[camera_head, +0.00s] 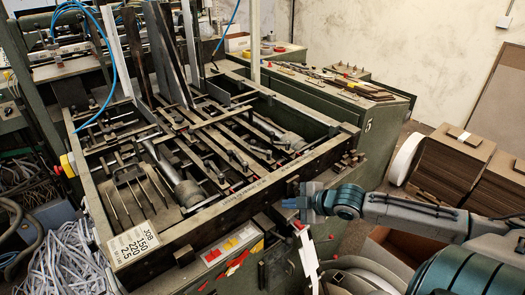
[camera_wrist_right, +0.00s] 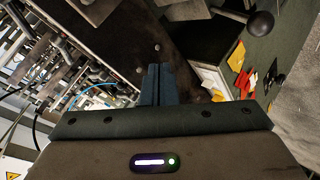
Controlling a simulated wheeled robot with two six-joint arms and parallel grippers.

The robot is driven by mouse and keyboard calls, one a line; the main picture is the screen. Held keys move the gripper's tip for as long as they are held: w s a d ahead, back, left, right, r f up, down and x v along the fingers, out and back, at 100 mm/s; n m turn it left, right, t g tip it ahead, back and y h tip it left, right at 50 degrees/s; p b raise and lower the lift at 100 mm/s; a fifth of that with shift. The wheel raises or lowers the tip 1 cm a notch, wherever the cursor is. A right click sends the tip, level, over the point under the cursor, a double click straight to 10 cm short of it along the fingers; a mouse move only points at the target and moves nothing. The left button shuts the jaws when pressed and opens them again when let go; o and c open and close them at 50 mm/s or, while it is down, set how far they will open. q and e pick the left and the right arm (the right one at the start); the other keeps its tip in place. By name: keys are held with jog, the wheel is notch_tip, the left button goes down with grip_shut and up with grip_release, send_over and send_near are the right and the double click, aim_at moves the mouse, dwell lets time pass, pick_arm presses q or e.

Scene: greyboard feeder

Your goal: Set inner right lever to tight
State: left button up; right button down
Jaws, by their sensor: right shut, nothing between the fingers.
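The greyboard feeder (camera_head: 195,222) is a dark green machine with an open top full of bars and rods. My right gripper (camera_head: 290,203) reaches in from the right, just outside the front rail of the feeder. In the right wrist view its fingers (camera_wrist_right: 157,84) are shut together with nothing between them, pointing at the dark brown rail. A lever with a black ball knob (camera_wrist_right: 261,24) shows at the upper right of that view, apart from the fingers. I cannot tell whether it is the inner right lever, or its setting. My left gripper is not in view.
A label card (camera_head: 133,243) sits on the feeder's near left corner. A tray with red and yellow pieces (camera_head: 232,244) is on its front. Stacks of brown board (camera_head: 452,165) stand at the right. A green cabinet (camera_head: 378,120) stands behind the feeder.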

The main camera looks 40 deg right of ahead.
jog(key=w+d+r+n+t, duration=0.1)
jog(key=w+d+r, duration=0.1)
jog(key=r, duration=0.4)
jog(key=w+d+r+n+t+y, duration=0.1)
jog(key=w+d+r+n, duration=0.1)
jog(key=w+r, duration=0.3)
jog(key=shift+w+d+r+n, duration=0.15)
jog(key=shift+d+r+n, duration=0.15)
jog(key=shift+d+r, duration=0.3)
